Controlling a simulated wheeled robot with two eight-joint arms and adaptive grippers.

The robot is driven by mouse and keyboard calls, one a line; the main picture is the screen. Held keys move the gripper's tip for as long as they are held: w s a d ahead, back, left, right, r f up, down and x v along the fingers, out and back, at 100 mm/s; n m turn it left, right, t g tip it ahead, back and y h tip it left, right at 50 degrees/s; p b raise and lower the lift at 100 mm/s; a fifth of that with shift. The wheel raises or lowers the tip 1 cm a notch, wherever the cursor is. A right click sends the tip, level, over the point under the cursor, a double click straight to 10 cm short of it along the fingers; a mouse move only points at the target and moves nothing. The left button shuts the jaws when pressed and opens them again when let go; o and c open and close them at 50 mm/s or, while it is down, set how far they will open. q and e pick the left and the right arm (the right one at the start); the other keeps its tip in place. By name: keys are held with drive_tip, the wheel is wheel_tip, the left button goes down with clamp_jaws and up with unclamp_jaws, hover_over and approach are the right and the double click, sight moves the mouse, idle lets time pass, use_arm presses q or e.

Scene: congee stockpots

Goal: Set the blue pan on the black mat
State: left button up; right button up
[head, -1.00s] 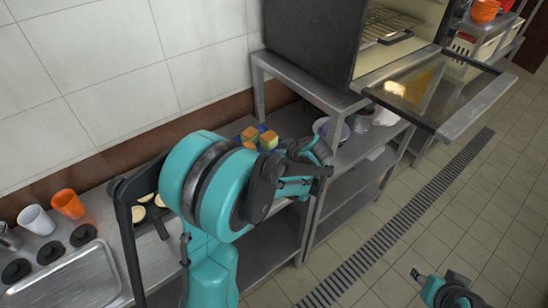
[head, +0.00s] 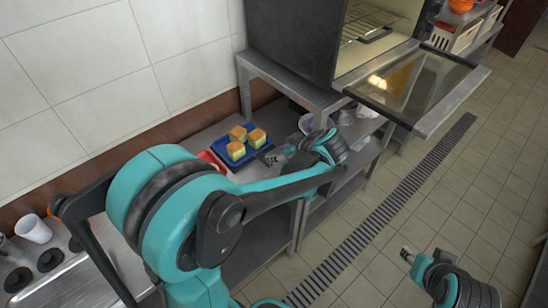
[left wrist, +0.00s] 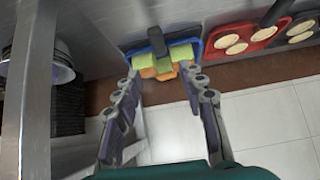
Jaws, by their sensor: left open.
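The blue pan (head: 236,163) lies on the steel counter with several yellow-green and orange cubes in it. In the left wrist view, the handle lies ahead, between the lines of the two spread fingers (left wrist: 160,74). A dark ribbed patch (left wrist: 68,110) at the left may be the black mat. My right gripper (head: 406,254) hangs over the floor, away from the counter.
A red pan (left wrist: 240,38) and a black pan (left wrist: 298,30) with pale rounds lie beside the blue pan. A steel rack carries an oven with its glass door (head: 405,85) open. Bowls (left wrist: 48,65) stand under the rack. A white cup (head: 33,228) stands at the left.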

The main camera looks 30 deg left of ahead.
use_arm(q)
drive_tip(key=s+d+r+m+t+h, duration=0.1)
drive_tip(key=s+d+m+h, duration=0.2)
drive_tip(key=s+m, duration=0.3)
drive_tip(key=s+d+r+m+t+h, duration=0.1)
drive_tip(key=s+d+m+t+h, duration=0.1)
drive_tip(key=s+d+m+h, duration=0.2)
drive_tip(key=s+m+h, duration=0.1)
drive_tip(key=s+m, duration=0.2)
drive_tip(key=s, duration=0.2)
drive_tip(key=shift+s+d+t, duration=0.3)
idle(0.4)
